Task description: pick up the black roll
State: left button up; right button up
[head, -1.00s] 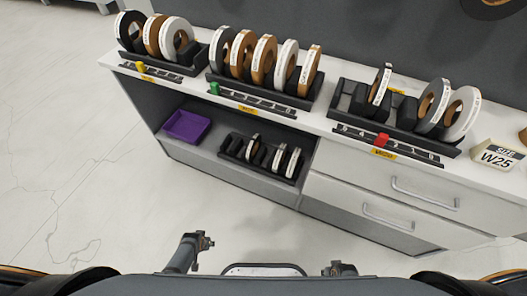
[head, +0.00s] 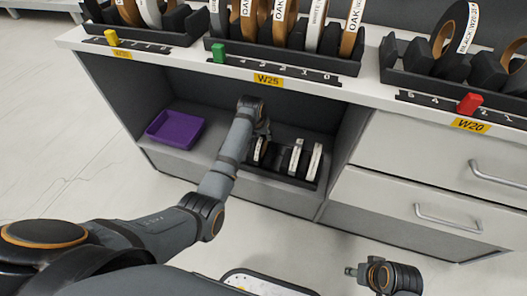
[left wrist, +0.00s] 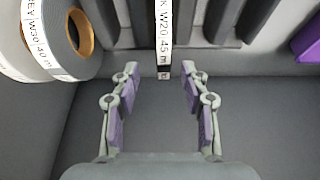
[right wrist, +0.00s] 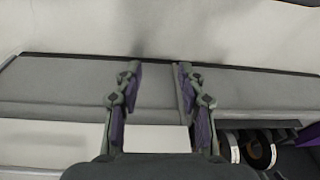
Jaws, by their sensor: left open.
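My left gripper (head: 264,132) reaches into the lower shelf, above a black rack (head: 283,182) of rolls. In the left wrist view its fingers (left wrist: 156,75) are open and empty. A narrow roll (left wrist: 163,38) stands upright just beyond and between the fingertips; its white label ends in "K W20 45 m", the rest is cut off. In the head view this roll (head: 260,150) is partly hidden by my gripper. Another roll (head: 459,35), labelled BLACK, stands in the right rack on the counter. My right gripper (right wrist: 158,68) is open and empty, low in front of the drawers.
A grey roll (left wrist: 82,45) and a white roll stand beside the narrow one. A purple bin (head: 175,128) sits left on the shelf. The counter edge (head: 215,72) and cabinet wall (head: 350,135) bound the opening. Racks of rolls line the counter; the floor in front is clear.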

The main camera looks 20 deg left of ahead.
aim_at(261, 137)
pick_arm(q)
jog(key=shift+w+f, duration=0.25)
jog(key=shift+f, duration=0.35)
jog(key=b+x, duration=0.1)
jog(key=x, duration=0.1)
jog(key=b+x, duration=0.2)
jog(key=shift+w+a+f, duration=0.15)
jog(key=shift+a+f, duration=0.1)
jog(key=shift+f, duration=0.05)
jog(key=shift+w+f, duration=0.1)
jog(key=shift+f, duration=0.15)
pick_arm(e)
jog(key=f, duration=0.1)
jog(key=a+f+t, duration=0.1)
jog(key=f, duration=0.1)
jog(key=w+f+t, duration=0.1)
jog(key=shift+a+f+y, duration=0.2)
jog(key=shift+a+y, duration=0.1)
jog(key=shift+y, duration=0.1)
pick_arm(q)
jog(key=shift+r, duration=0.1)
jog(key=shift+c, duration=0.2)
grip_shut()
